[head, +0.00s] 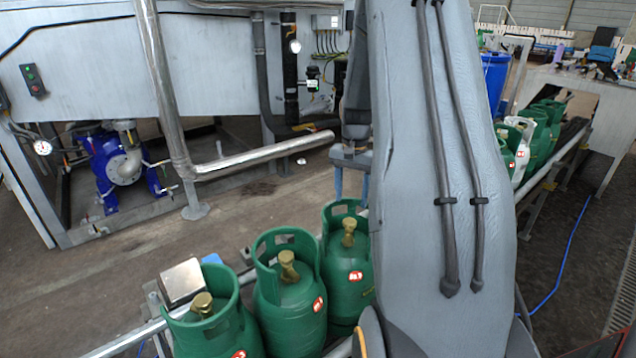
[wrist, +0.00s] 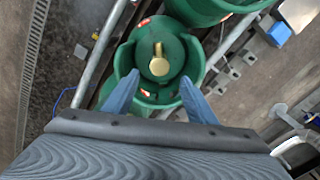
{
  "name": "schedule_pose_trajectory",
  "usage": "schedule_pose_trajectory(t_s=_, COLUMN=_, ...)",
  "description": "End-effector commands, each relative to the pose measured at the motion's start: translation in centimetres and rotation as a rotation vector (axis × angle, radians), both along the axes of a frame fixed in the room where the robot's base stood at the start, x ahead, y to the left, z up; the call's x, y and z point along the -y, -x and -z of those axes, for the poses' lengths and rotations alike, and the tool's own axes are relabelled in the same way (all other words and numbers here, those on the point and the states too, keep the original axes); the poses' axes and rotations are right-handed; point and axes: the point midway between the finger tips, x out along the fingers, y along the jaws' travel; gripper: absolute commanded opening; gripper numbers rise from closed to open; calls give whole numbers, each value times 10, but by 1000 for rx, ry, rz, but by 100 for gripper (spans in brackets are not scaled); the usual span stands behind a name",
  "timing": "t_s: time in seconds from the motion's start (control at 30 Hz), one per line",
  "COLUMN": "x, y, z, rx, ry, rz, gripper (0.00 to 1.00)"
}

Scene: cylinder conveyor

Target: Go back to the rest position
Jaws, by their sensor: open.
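My gripper (head: 351,186) points down above the row of green gas cylinders in the head view, partly hidden by my own arm. In the wrist view its two blue fingers (wrist: 156,95) are spread wide, with nothing held between them. A green cylinder (wrist: 140,58) with a brass valve (wrist: 159,64) stands upright beyond the fingertips. In the head view three green cylinders show in front: one at left (head: 213,325), one in the middle (head: 290,300) and one at right (head: 347,265), nearest under the gripper.
The cylinders stand along a conveyor with a metal rail (head: 125,338). A small metal box (head: 181,282) sits beside it. A silver pipe (head: 262,157) runs towards my gripper at left. More cylinders (head: 540,125) stand at far right, near a blue barrel (head: 494,75).

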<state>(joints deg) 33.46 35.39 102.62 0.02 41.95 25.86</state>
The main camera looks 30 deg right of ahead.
Motion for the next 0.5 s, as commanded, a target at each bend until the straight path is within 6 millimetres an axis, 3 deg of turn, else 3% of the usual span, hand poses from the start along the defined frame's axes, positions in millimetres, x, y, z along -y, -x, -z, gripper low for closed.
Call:
schedule_pose_trajectory(t_s=0.27, x=-9, y=0, z=-2, rx=2, ry=1, rz=-20, gripper=52)
schedule_pose_trajectory(t_s=0.37, x=-41, y=1, z=-10, rx=6, ry=5, rz=-100, gripper=52)
schedule_pose_trajectory(t_s=0.5, x=-124, y=16, z=-28, rx=18, ry=11, rz=-316, gripper=52)
